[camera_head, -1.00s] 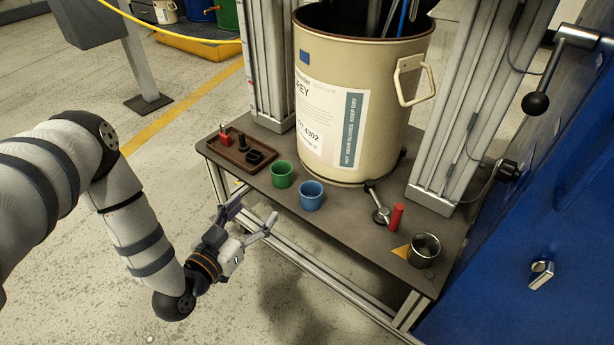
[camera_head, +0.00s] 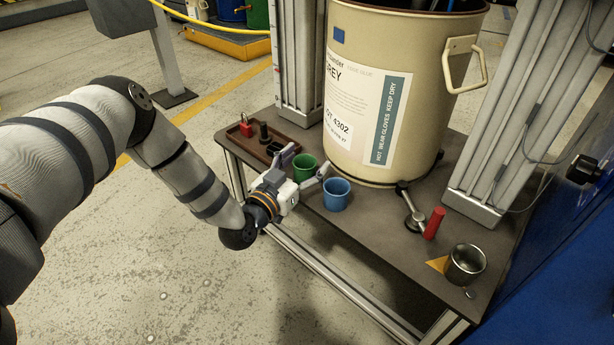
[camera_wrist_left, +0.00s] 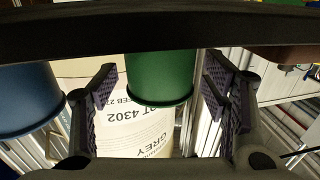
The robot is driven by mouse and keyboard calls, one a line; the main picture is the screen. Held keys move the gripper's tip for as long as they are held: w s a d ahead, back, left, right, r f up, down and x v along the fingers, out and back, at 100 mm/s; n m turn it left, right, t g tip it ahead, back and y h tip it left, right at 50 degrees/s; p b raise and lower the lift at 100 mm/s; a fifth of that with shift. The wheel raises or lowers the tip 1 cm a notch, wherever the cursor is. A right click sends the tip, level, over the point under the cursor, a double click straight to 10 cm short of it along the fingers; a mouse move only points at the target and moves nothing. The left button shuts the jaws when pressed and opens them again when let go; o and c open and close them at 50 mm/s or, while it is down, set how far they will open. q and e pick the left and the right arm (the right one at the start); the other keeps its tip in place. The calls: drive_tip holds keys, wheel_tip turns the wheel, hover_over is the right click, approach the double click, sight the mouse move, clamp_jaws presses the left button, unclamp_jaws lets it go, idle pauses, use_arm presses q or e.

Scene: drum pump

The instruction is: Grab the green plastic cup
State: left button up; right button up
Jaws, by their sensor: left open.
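The green plastic cup (camera_head: 304,168) stands on the bench next to the blue cup (camera_head: 336,194). My left gripper (camera_head: 306,169) is open at the bench's front edge, with its fingers pointing toward the green cup. Part of the cup is hidden behind the gripper in the head view. In the left wrist view the green cup (camera_wrist_left: 161,75) shows between the two open fingers (camera_wrist_left: 155,105), apart from both. The blue cup (camera_wrist_left: 27,98) is outside the finger at the left of that view. My right gripper is not in view.
A large beige drum (camera_head: 398,90) stands behind the cups. A brown tray (camera_head: 289,134) with small parts is left of them. A metal tool (camera_head: 412,212), a red cylinder (camera_head: 434,223) and a metal cup (camera_head: 464,264) are to the right.

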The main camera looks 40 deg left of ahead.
use_arm(q)
drive_tip(key=c, duration=1.2)
drive_tip(key=shift+r, duration=0.1)
